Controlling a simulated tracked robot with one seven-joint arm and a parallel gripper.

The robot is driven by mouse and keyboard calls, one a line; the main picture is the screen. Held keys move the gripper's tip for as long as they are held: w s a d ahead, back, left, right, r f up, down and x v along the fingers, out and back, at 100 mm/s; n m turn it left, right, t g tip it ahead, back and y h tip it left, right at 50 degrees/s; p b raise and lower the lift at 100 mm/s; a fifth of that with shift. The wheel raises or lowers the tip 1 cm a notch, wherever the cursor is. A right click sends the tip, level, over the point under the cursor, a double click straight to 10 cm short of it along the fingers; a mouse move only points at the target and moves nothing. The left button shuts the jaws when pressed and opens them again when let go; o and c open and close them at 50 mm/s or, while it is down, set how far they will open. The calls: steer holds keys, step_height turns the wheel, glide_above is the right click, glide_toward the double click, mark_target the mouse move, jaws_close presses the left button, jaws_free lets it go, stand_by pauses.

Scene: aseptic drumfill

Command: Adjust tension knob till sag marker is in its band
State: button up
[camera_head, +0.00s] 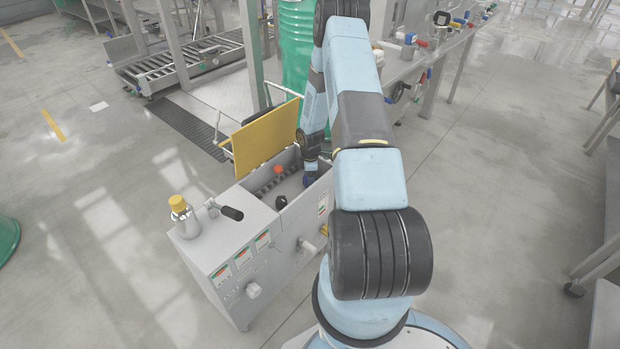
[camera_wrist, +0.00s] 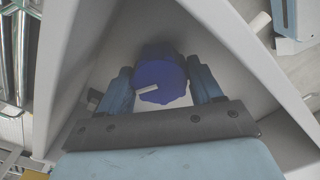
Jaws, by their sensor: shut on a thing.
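The tension knob is a blue round knob with a white pointer bar (camera_wrist: 160,72), seen in the wrist view between the two fingers of my gripper (camera_wrist: 163,84). The fingers are shut on its sides. The pointer bar lies nearly level, on the lower left of the knob. In the head view a small dark blue patch (camera_head: 308,182) shows at my gripper, inside the open grey machine box (camera_head: 297,222); my arm hides much of it. I cannot make out the sag marker or its band for sure.
A yellow lid (camera_head: 262,137) stands open behind the box. An orange-red piece (camera_head: 278,169) sits inside it, left of my gripper. A yellow-capped bottle (camera_head: 185,218) and a black-handled lever (camera_head: 230,212) are on the cabinet top. Sloping grey walls flank my gripper closely.

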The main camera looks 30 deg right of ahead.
steer(key=shift+m, duration=0.3)
steer(key=m, duration=0.5)
steer(key=shift+m, duration=0.3)
steer(key=m, duration=1.1)
steer(key=shift+m, duration=0.4)
steer(key=m, duration=0.5)
steer(key=shift+a, duration=0.1)
steer(key=shift+m, duration=0.3)
steer(key=o, duration=1)
